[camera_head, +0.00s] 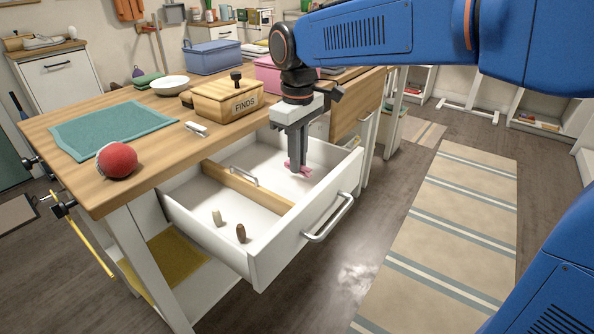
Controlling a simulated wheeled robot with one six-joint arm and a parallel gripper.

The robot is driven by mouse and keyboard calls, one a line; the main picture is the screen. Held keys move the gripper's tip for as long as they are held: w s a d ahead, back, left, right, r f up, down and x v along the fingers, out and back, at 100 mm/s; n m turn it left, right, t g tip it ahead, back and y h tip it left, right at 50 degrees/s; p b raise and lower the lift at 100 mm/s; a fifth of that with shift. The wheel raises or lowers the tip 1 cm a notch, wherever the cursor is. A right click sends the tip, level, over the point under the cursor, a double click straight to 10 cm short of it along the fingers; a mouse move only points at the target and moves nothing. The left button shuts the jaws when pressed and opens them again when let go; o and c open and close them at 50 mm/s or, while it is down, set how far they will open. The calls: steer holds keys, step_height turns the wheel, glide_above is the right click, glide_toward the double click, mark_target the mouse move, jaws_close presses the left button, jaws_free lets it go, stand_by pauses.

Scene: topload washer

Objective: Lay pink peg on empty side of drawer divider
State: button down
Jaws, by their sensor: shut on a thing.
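The white drawer (258,268) stands pulled out from the wooden table. A wooden divider (262,194) splits it into two compartments. The pink peg (305,170) is at the fingertips of my gripper (297,165), over or in the far right compartment. My gripper points down and is shut on the peg, and its fingers hide part of it. I cannot tell whether the peg touches the drawer floor. The near left compartment holds a pale peg (217,218) and a brown peg (241,233).
A metal handle-like piece (241,176) is by the divider. The drawer's front has a bar handle (329,219). On the table are a FINDS box (227,98), a red ball (117,159), a teal cloth (112,129) and a white plate (169,84). A striped rug (447,235) lies right.

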steer(key=shift+f, duration=1.7)
steer(key=shift+f, duration=0.15)
steer(key=c, duration=1.8)
jaws_free()
steer(key=shift+c, duration=0.2)
step_height(320, 180, up, 12)
steer(key=shift+r, duration=0.2)
